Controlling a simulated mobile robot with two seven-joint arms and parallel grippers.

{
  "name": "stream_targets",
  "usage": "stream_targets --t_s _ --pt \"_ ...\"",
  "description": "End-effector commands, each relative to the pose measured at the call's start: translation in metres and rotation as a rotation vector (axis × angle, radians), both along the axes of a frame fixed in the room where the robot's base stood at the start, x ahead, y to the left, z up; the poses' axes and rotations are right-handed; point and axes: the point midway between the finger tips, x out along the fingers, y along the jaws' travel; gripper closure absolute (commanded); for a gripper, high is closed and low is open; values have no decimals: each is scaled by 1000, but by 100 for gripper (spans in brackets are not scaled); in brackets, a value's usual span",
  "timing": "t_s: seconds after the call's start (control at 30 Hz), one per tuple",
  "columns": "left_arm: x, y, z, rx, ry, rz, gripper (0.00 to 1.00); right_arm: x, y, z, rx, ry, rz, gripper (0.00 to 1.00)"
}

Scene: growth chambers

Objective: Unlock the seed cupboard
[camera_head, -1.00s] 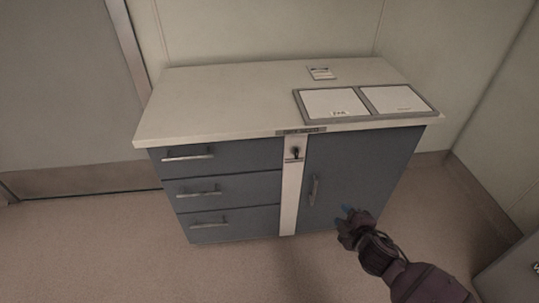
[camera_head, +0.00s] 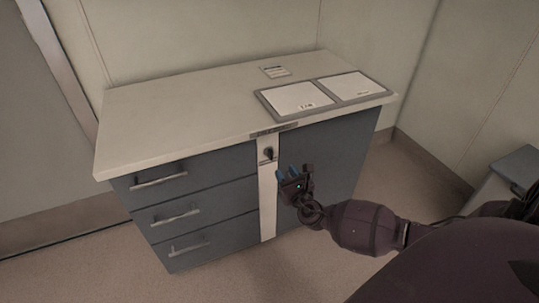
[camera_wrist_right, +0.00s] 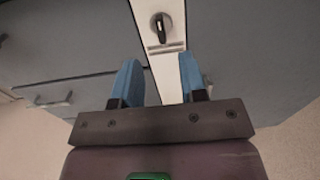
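The seed cupboard is a blue-grey unit with a pale top (camera_head: 180,105), drawers on the left and a door (camera_head: 335,150) on the right. A white strip (camera_head: 267,205) runs between them. A dark key or knob (camera_head: 268,153) sits in a lock near the top of this strip. It shows upright in the right wrist view (camera_wrist_right: 160,27). My right gripper (camera_head: 286,172) is just below and right of the lock, in front of the door. Its blue fingers (camera_wrist_right: 158,80) are apart, with nothing between them but the strip behind. My left gripper is not in view.
Two framed white panels (camera_head: 325,94) and a small card (camera_head: 274,71) lie on the top. Drawer handles (camera_head: 160,181) stick out on the left. A grey unit (camera_head: 510,175) stands at the far right. The floor in front is clear.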

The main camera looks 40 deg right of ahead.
Motion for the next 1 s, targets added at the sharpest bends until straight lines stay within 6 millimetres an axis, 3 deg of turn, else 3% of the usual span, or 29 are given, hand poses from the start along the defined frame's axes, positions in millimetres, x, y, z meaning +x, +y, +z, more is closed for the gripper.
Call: stream_targets --t_s 0.53,0.73,1.0 --pt "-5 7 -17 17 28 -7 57 81 -19 -3 5 2 0 61" --pt "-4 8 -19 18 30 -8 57 95 -23 -1 5 1 0 61" --pt "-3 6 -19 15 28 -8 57 97 -24 0 5 0 0 61"
